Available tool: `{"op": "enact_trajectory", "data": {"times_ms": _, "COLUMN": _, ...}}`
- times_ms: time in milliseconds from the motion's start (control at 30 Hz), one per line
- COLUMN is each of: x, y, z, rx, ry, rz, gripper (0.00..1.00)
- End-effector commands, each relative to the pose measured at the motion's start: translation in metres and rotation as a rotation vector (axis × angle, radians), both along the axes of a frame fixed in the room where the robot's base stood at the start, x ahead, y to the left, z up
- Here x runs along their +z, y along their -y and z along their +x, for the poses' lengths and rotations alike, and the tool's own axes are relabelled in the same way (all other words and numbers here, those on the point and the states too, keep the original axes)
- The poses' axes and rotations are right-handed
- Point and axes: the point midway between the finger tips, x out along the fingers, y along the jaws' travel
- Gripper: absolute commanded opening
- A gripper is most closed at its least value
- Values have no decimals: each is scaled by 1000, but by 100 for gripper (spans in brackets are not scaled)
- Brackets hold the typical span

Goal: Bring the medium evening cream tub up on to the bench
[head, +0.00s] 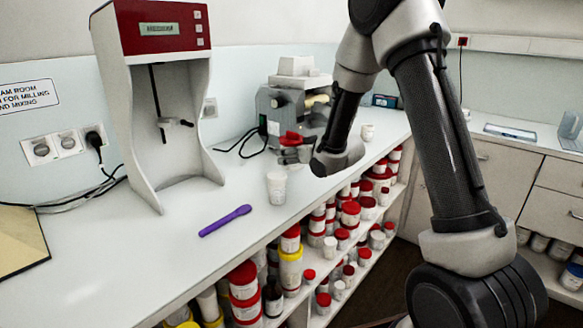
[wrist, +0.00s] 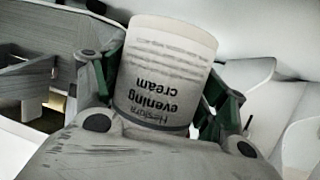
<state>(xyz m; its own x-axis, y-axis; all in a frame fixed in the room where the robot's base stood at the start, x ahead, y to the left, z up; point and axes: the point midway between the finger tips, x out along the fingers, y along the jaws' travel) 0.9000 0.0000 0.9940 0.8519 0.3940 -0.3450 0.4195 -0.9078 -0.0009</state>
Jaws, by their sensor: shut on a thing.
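The evening cream tub (wrist: 165,75) is a white, slightly tapered cup with grey print. In the wrist view it sits between the fingers of my gripper (wrist: 165,95), with its "evening cream" label upside down in the picture. The gripper is shut on it, with green-edged fingers at both sides. In the head view a white tub with faint print (head: 277,188) appears upright at the bench (head: 240,260), just below and left of my gripper (head: 293,154). This looks like the same tub. I cannot tell whether its base bears on the bench.
A purple spoon (head: 225,221) lies in front on the bench. A red-topped mixer stand (head: 105,100) is at left and a grey mill (head: 283,108) behind. Shelves below hold many lidded tubs (head: 243,282).

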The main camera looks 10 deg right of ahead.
Motion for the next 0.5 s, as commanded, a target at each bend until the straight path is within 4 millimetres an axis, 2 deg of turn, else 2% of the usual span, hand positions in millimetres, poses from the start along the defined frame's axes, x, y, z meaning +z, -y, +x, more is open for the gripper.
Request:
{"op": "enact_trajectory", "data": {"times_ms": 133, "x": -13, "y": 0, "z": 0, "rx": 1, "ry": -1, "rz": 1, "gripper": 37}}
{"op": "enact_trajectory", "data": {"times_ms": 300, "x": -39, "y": 0, "z": 0, "rx": 0, "ry": 1, "rz": 1, "gripper": 37}}
{"op": "enact_trajectory", "data": {"times_ms": 500, "x": -42, "y": 0, "z": 1, "rx": 0, "ry": 4, "rz": 2, "gripper": 37}}
